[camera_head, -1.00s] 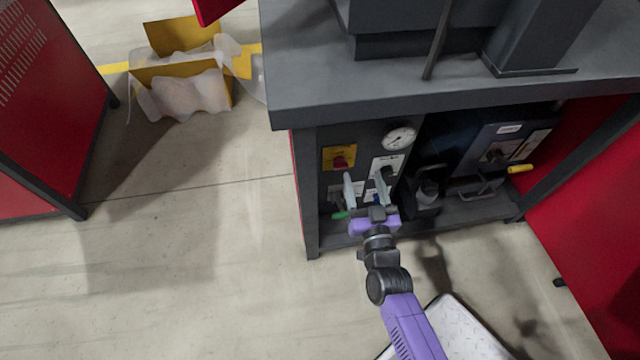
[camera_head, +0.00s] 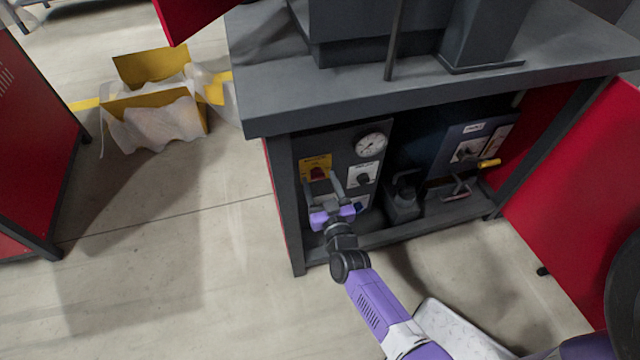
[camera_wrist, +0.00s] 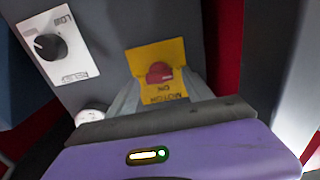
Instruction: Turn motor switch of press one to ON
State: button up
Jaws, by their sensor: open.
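The motor switch is a red knob (camera_head: 317,174) on a yellow plate (camera_head: 316,161), on the dark panel under the press table. In the wrist view the red knob (camera_wrist: 159,72) sits on the yellow plate (camera_wrist: 170,50), whose lettering appears upside down and reads MOTOR and ON. My gripper (camera_head: 320,178) is open in front of the plate, with one finger on each side of the knob. In the wrist view the gripper (camera_wrist: 162,80) fingers flank the lower plate. I cannot tell whether they touch the knob.
A black selector knob on a white plate (camera_head: 363,177) and a round gauge (camera_head: 370,145) are close on the right. The grey tabletop (camera_head: 270,105) overhangs the panel. A yellow bin (camera_head: 150,100) stands on the floor at left.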

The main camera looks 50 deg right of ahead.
grip_shut()
dwell(0.3)
jog(key=shift+d+m, duration=0.1)
jog(key=shift+m, duration=0.2)
jog(key=m, duration=0.3)
jog(key=shift+f, duration=0.1)
jog(key=m+b, duration=0.1)
jog(key=m, duration=0.4)
jog(key=m+b, duration=0.1)
jog(key=m, duration=0.3)
jog(key=shift+f+m, duration=0.15)
jog(key=shift+m, duration=0.15)
jog(key=shift+s+d+m+b, duration=0.1)
jog(key=shift+m+b, duration=0.9)
jog(key=shift+m, duration=1.3)
